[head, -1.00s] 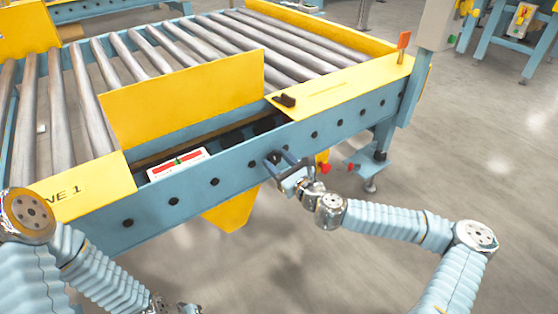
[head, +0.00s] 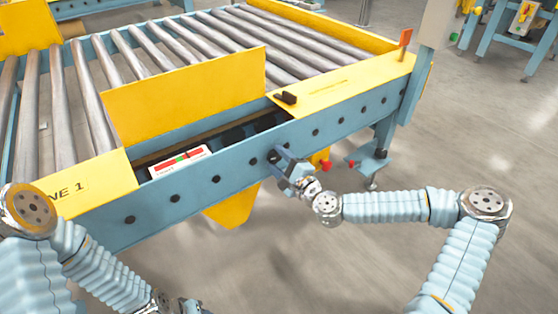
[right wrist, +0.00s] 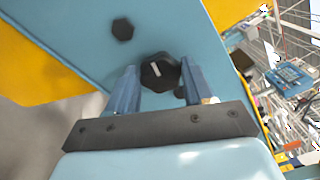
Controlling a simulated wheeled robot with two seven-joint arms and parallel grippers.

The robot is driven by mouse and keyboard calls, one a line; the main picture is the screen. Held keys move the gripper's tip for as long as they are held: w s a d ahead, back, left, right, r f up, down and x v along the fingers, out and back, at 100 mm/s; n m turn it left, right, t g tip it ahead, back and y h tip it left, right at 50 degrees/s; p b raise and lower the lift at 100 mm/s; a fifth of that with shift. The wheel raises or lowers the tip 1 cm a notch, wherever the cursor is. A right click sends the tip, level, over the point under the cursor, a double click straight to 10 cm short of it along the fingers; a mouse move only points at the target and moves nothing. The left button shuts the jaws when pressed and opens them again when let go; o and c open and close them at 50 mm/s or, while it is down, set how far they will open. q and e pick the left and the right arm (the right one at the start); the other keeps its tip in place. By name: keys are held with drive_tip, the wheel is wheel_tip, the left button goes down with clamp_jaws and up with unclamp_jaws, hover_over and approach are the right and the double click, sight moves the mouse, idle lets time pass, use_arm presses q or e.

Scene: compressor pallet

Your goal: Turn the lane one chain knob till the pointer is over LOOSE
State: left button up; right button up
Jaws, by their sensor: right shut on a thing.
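The chain knob (right wrist: 160,72) is a black knob with a white line on the blue side rail, seen in the right wrist view between the two fingers. My right gripper (head: 279,158) is at the rail's front face in the head view, and its fingers (right wrist: 156,84) are shut on the knob. The knob is mostly hidden by the gripper in the head view. A white gauge plate (head: 181,163) with red and green bands and a pointer lies behind the rail; its lettering is too small to read.
The conveyor's steel rollers (head: 170,45) and a raised yellow plate (head: 185,93) stand behind the rail. A black bolt (right wrist: 122,29) sits near the knob. Red buttons (head: 327,166) are right of the gripper. Open floor (head: 400,260) lies in front.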

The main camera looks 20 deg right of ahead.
drive_tip(key=n+b, duration=0.1)
drive_tip(key=n, duration=0.4)
drive_tip(key=shift+a+f+n, duration=0.1)
drive_tip(key=shift+f+n, duration=0.05)
drive_tip(key=shift+n, duration=0.15)
drive_tip(key=n+b, duration=0.1)
drive_tip(key=n, duration=0.3)
drive_tip(key=shift+f+b, duration=0.15)
drive_tip(key=shift+b, duration=0.15)
drive_tip(key=shift+n+b, duration=0.4)
drive_tip(key=shift+n, duration=0.6)
drive_tip(key=o, duration=1)
drive_tip(key=shift+o, duration=0.2)
